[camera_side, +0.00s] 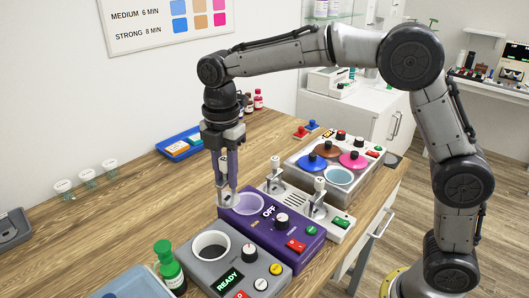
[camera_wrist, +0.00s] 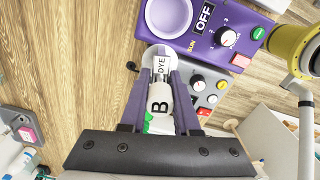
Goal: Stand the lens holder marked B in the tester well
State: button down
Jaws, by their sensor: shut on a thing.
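The purple unit (camera_side: 273,243) has a pale lavender well (camera_side: 247,204) and reads SUN and OFF; the well also shows in the wrist view (camera_wrist: 168,14). A grey unit (camera_side: 245,257) reading READY has a dark, white-rimmed well (camera_side: 210,246). I see no tester label on either.
A rack (camera_side: 341,229) with white-handled holders stands behind the purple unit, before a unit with coloured pots (camera_side: 353,160). A green-capped bottle (camera_side: 169,268) stands left of the grey unit. Glass dishes (camera_side: 87,178) and a blue tray (camera_side: 180,144) lie left. Table between is clear.

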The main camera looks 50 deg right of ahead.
jog(key=s+a+f+n, duration=0.2)
jog(key=a, duration=0.6)
jog(key=shift+d+f, duration=0.15)
jog(key=shift+f, duration=2)
jog(key=shift+d+f, duration=0.1)
jog(key=shift+f, duration=2.05)
jog(key=shift+f, duration=0.3)
jog(key=shift+c, duration=1.7)
grip_release()
notch_tip(320, 180, up, 6)
